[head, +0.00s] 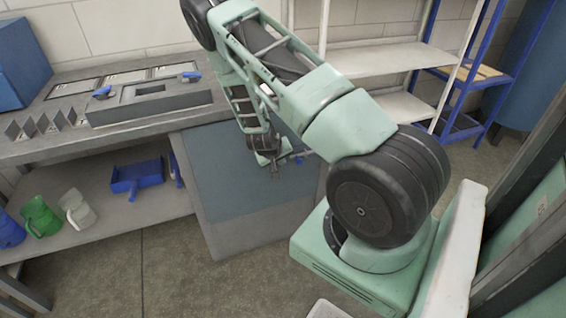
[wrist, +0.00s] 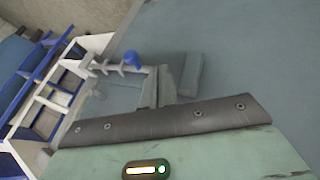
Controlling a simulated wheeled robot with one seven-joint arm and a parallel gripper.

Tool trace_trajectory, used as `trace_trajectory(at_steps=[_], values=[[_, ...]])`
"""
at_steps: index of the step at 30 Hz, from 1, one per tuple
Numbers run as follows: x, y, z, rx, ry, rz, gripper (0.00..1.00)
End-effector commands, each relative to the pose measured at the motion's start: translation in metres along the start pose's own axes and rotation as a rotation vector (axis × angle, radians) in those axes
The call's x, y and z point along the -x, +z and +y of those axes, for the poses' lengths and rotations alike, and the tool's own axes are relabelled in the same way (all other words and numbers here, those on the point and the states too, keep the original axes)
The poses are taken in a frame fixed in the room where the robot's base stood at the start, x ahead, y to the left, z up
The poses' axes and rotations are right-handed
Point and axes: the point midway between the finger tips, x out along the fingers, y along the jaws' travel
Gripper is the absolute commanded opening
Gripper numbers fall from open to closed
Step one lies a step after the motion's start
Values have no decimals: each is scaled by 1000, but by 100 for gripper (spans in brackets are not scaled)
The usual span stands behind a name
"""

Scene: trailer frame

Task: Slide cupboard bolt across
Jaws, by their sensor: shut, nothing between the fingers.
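The cupboard is the blue-grey box under the bench, with its door panel (head: 235,185) facing me in the head view. The door also fills the upper right of the wrist view (wrist: 250,50). The bolt (wrist: 108,68) is a thin grey bar at the door's edge in the wrist view, with a round blue knob (wrist: 132,59). My gripper (head: 275,168) hangs in front of the cupboard's upper right part. In the wrist view its grey fingers (wrist: 170,82) are shut and empty, just beside the knob; contact is unclear.
A blue dustpan-like item (head: 137,176) and several jugs stand on the lower shelf. A white rack (head: 380,55) and blue rack (head: 470,80) stand behind. Floor left of the cupboard is clear.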

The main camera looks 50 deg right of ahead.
Motion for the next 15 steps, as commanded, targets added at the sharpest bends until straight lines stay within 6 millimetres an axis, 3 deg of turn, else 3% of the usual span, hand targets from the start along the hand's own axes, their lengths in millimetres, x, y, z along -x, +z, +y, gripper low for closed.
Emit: trace_trajectory(at_steps=[9, 15], values=[[53, -1, -1, 2, -1, 3, 0], [66, 0, 0, 1, 0, 1, 0]])
